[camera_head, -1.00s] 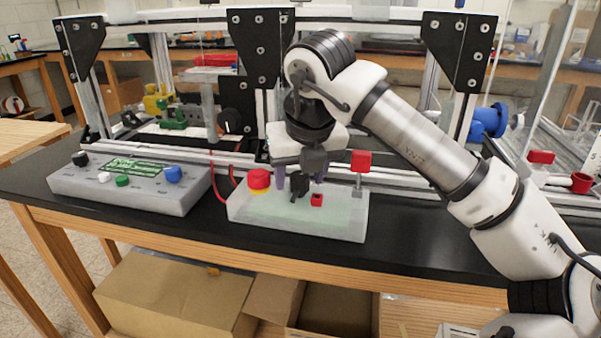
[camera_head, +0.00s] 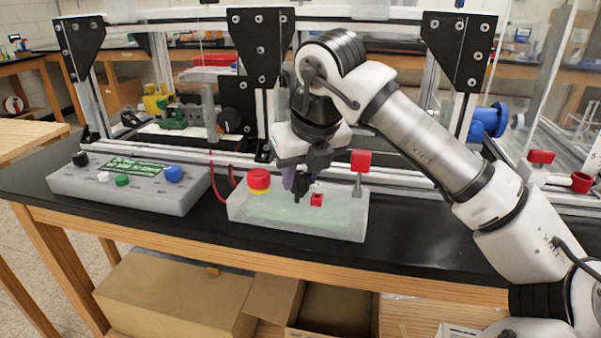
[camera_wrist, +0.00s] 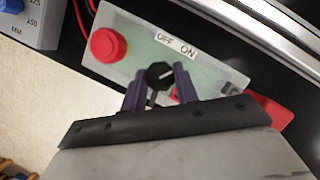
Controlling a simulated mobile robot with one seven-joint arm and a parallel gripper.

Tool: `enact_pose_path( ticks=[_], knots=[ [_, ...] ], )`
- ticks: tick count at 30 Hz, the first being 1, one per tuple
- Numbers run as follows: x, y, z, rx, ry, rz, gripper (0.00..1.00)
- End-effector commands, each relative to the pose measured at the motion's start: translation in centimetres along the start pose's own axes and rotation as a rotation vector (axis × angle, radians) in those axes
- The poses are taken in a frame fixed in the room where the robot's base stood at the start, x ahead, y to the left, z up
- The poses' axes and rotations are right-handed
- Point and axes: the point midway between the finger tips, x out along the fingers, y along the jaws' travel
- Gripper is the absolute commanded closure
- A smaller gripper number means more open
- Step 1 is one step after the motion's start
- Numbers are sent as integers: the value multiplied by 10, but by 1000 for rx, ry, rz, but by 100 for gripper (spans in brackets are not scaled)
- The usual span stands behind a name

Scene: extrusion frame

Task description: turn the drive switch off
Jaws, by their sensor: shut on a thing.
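The drive switch (camera_wrist: 159,75) is a black round knob with a white pointer line on a pale green panel. Its line points up and right in the wrist view, toward the ON side of the OFF/ON label (camera_wrist: 176,45). My gripper (camera_wrist: 160,84) has its two purple fingers on either side of the knob, shut on it. In the head view my gripper (camera_head: 300,187) is over the control box (camera_head: 345,229), and the arm hides most of the knob.
A red mushroom button (camera_head: 258,180) sits left of the knob on the same box. A red block on a post (camera_head: 361,161) and a small red piece (camera_head: 316,200) are close on the right. A grey button box (camera_head: 130,188) stands further left.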

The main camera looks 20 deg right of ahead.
Motion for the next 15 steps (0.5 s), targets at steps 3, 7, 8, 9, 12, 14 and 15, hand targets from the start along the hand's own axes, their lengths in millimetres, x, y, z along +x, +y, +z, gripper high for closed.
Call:
enact_pose_path(
  ticks=[3, 7, 8, 9, 12, 14, 15],
  knots=[
    [-1, -1, 0, -87, -2, 38, 93],
    [-1, -2, 1, -200, -2, 86, 93],
    [-1, -2, 1, -226, -2, 96, 93],
    [-1, -2, 1, -262, -2, 111, 93],
    [-1, -3, 2, -349, -2, 147, 93],
    [-2, -3, 2, -402, -2, 170, 93],
    [-2, -3, 2, -437, -2, 185, 93]
  ],
)
